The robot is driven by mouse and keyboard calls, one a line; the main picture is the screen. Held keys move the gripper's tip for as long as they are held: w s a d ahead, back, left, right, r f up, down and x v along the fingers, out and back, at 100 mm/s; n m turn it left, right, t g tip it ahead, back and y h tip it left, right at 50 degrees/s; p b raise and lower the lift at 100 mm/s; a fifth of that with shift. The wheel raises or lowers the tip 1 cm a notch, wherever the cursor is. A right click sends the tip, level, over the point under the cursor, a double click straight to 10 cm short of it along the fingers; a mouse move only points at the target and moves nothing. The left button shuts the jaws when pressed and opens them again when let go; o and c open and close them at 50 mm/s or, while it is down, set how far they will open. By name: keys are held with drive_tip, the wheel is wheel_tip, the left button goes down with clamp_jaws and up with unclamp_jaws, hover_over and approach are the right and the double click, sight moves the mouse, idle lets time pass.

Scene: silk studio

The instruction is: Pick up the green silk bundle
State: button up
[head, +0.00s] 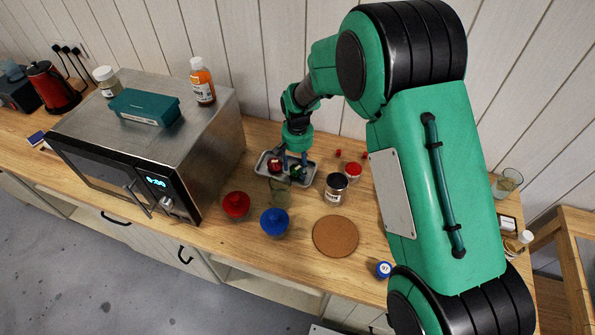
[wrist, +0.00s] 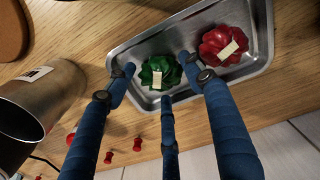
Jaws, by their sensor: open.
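The green silk bundle (wrist: 158,72) has a pale label and lies in a grey metal tray (wrist: 247,70). In the head view the green bundle (head: 297,170) shows partly behind my fingers. A red bundle (wrist: 224,44) with a pale label lies in the same tray, to the right of the green one in the wrist view. My gripper (wrist: 165,85) is open, with its blue fingers spread around the green bundle. In the head view my gripper (head: 292,160) points down over the tray. Whether the fingers touch the bundle I cannot tell.
A metal can (head: 336,188) stands right of the tray. A microwave (head: 150,150) stands to the left. Red (head: 236,205) and blue (head: 274,222) lidded jars and a round cork mat (head: 335,236) are in front. Small red pieces (wrist: 137,144) lie beside the tray.

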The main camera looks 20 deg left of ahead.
drive_tip(key=shift+f, duration=0.55)
drive_tip(key=c, duration=0.9)
